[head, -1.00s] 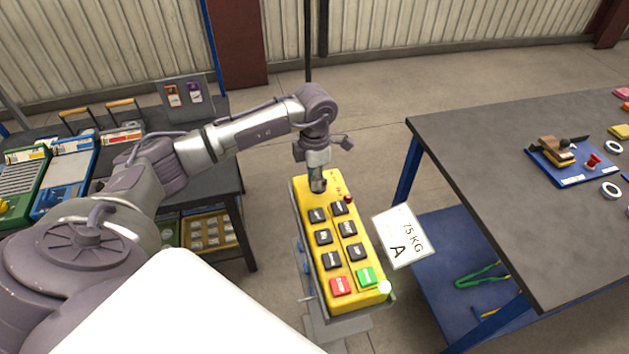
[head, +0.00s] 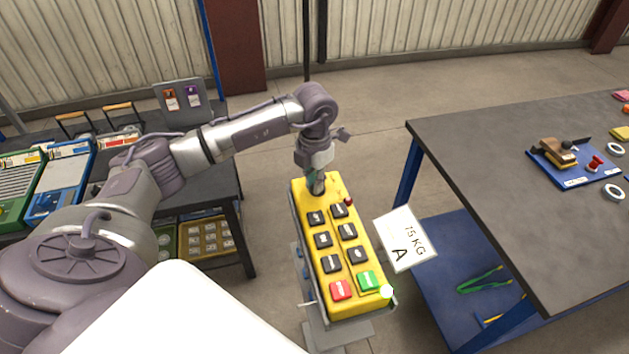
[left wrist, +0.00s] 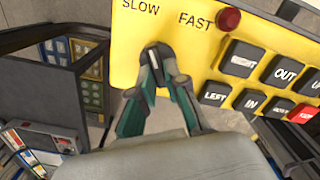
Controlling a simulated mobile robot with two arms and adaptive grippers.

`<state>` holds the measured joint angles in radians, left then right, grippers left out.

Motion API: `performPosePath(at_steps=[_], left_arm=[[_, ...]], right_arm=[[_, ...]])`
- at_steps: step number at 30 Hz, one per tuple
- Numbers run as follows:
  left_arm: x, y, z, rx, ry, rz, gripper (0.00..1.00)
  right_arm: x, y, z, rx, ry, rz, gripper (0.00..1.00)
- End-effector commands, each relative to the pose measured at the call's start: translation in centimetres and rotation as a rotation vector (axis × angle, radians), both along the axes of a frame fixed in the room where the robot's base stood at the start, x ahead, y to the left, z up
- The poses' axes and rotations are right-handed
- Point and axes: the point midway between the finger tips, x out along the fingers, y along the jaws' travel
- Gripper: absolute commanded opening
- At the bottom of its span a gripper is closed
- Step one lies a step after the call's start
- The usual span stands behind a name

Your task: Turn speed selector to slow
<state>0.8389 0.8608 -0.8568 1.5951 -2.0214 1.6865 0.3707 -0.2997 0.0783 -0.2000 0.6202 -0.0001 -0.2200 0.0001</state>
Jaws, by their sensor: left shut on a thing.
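The yellow control pendant (head: 341,290) stands on a grey stand in the middle of the head view. It has black buttons, a red and a green button, and a small red lamp. In the left wrist view, its face (left wrist: 205,40) shows the words SLOW and FAST above the speed selector (left wrist: 155,52), a small dark knob. My left gripper (head: 317,189) is at the pendant's far end. In the left wrist view, its green-sided fingers (left wrist: 158,64) are shut on the knob, partly hiding it. The knob's exact pointing is unclear. My right gripper is not in view.
A white sign reading 75 KG A (head: 405,239) hangs at the pendant's right. A dark workbench (head: 480,200) with a blue tray (head: 575,178) stands to the right. Another bench with cases (head: 62,180) is on the left. Bare floor lies beyond the pendant.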

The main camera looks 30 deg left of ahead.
Motion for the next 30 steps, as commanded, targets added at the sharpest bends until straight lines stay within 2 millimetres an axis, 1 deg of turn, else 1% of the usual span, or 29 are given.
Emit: performPosePath(at_steps=[8,9,11,12,13,19,23,26,29,30], left_arm=[[0.1,0.1,0.1,0.0,-0.002,0.005,0.0],[0.1,0.1,0.1,0.0,-0.002,0.005,0.18],[0.1,0.0,0.1,0.0,-0.002,0.004,0.28],[0.1,0.1,0.1,0.0,-0.002,0.004,0.35],[0.1,0.1,0.1,0.0,-0.002,0.004,0.39],[0.0,0.0,0.0,0.0,-0.001,0.003,0.39],[0.1,0.0,0.3,0.0,-0.002,0.002,0.39],[0.1,0.0,1.3,0.0,-0.005,0.003,0.39],[0.2,0.1,3.0,0.0,-0.006,0.003,0.39],[0.2,0.1,3.9,0.001,-0.007,0.003,0.39]], right_arm=[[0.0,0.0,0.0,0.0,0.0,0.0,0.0],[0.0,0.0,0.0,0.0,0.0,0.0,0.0],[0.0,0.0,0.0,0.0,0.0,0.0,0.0],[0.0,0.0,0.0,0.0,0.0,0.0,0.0],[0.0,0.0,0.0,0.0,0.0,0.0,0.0],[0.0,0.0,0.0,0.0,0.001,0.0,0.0],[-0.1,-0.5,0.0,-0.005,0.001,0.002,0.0],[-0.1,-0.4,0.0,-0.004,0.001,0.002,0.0],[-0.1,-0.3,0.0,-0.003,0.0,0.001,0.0],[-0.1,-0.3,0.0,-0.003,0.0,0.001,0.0]])
